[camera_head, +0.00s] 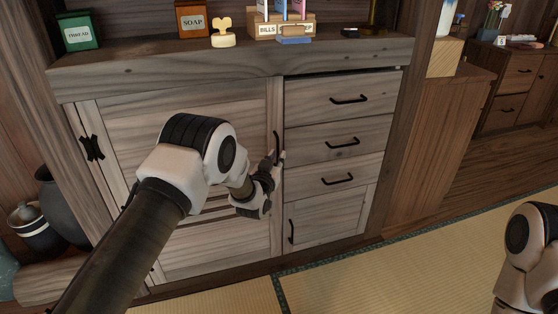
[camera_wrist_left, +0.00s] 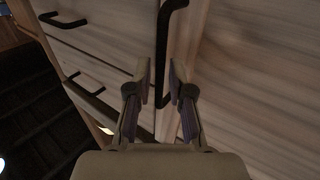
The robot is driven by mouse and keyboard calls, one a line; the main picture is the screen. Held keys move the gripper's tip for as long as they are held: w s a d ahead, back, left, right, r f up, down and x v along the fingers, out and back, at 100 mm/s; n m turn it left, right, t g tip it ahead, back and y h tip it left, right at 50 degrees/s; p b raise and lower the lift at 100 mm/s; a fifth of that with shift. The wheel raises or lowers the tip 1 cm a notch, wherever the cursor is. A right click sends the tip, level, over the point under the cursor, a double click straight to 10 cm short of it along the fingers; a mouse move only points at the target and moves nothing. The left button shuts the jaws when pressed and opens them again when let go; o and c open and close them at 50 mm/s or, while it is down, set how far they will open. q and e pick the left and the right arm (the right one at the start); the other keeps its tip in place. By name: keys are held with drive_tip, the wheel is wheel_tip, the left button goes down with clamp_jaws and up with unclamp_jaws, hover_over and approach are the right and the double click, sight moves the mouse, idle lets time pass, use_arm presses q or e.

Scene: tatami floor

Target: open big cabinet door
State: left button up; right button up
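The big cabinet door (camera_head: 120,115) is a wide pale wooden panel on the left of the cabinet, and it looks closed. Its black vertical handle (camera_head: 276,144) is near the door's right edge. My left gripper (camera_head: 277,158) is at the lower part of this handle. In the left wrist view the two fingers (camera_wrist_left: 160,84) are apart, with the handle (camera_wrist_left: 163,45) running between them. A gap shows between the fingers, and I cannot tell whether either one touches the handle. My right gripper is out of view.
Right of the door are drawers (camera_head: 342,142) with black handles and a small door (camera_head: 325,218). The cabinet top (camera_head: 240,62) holds a green box (camera_head: 78,31), a soap box (camera_head: 192,19) and a bills holder (camera_head: 267,28). Dark jars (camera_head: 62,205) stand at left. Tatami (camera_head: 400,280) in front is clear.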

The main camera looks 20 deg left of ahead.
use_arm(q)
drive_tip(key=shift+w, duration=0.9)
clamp_jaws()
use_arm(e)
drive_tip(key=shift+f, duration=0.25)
use_arm(q)
drive_tip(key=shift+s, duration=0.15)
